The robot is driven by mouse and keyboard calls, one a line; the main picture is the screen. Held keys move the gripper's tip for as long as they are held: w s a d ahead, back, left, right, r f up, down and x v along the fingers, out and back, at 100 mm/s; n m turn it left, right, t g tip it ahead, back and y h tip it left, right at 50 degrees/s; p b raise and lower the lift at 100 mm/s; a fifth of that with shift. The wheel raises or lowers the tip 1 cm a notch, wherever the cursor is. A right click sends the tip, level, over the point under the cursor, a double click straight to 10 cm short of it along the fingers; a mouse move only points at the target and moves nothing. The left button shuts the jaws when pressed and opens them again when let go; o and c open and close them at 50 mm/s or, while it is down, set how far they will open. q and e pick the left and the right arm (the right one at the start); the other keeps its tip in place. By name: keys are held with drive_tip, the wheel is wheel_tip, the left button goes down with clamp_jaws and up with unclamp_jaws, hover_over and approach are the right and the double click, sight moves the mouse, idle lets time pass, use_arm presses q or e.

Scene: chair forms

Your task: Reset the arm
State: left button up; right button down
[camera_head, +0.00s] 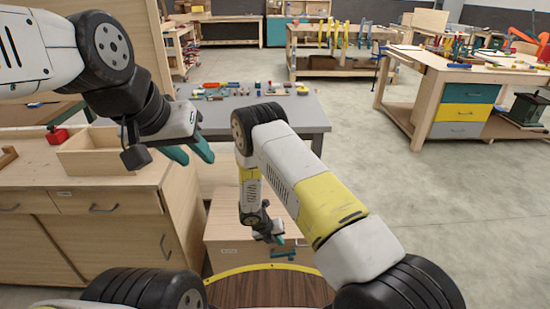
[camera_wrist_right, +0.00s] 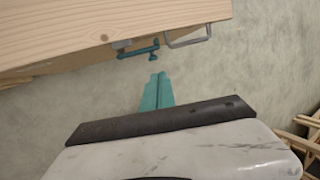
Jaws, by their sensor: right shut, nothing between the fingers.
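My left gripper (camera_head: 193,155) hangs at the upper left in the head view, in front of the grey table. Its two teal fingers are apart, with nothing visible between them. My right gripper (camera_head: 277,238) is low in the middle, reaching down near the front of a light wooden cabinet (camera_head: 235,258). In the right wrist view its teal fingers (camera_wrist_right: 157,92) are together and empty, with concrete floor behind them. A teal clamp-like piece (camera_head: 284,254) is on the cabinet front, close to the right fingertips; it also shows in the wrist view (camera_wrist_right: 140,49).
A wooden workbench (camera_head: 85,225) with an open box (camera_head: 100,155) stands at the left, below my left arm. A grey table (camera_head: 305,112) with small items is ahead. A bench with coloured drawers (camera_head: 465,105) is at right. Open floor (camera_head: 440,190) lies at right.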

drive_tip(key=d+r+m+y, duration=0.1)
drive_tip(key=d+r+m, duration=0.2)
drive_tip(key=r+m, duration=0.55)
drive_tip(key=d+r+m, duration=0.2)
drive_tip(key=r+m, duration=0.1)
drive_tip(key=r, duration=1.1)
drive_tip(key=d+r+m+y, duration=0.1)
drive_tip(key=d+r+m, duration=0.3)
drive_tip(key=r, duration=0.7)
drive_tip(key=s+d+r+m+t+y, duration=0.1)
drive_tip(key=s+d+r+m, duration=0.1)
drive_tip(key=s+r+m, duration=0.5)
drive_tip(key=s+d+r+m+y, duration=0.1)
drive_tip(key=s+r+m, duration=0.25)
drive_tip(key=r, duration=0.45)
drive_tip(key=s+r+m+t+y, duration=0.1)
drive_tip(key=s+r+m, duration=0.2)
drive_tip(key=s+m, duration=0.2)
drive_tip(key=s+r+m+t+y, duration=0.1)
drive_tip(key=s+r+m, duration=0.2)
drive_tip(key=s, duration=0.5)
drive_tip(key=shift+a+r+m+t+y, duration=0.2)
drive_tip(key=shift+r+m+t+y, duration=0.15)
drive_tip(key=shift+m, duration=0.55)
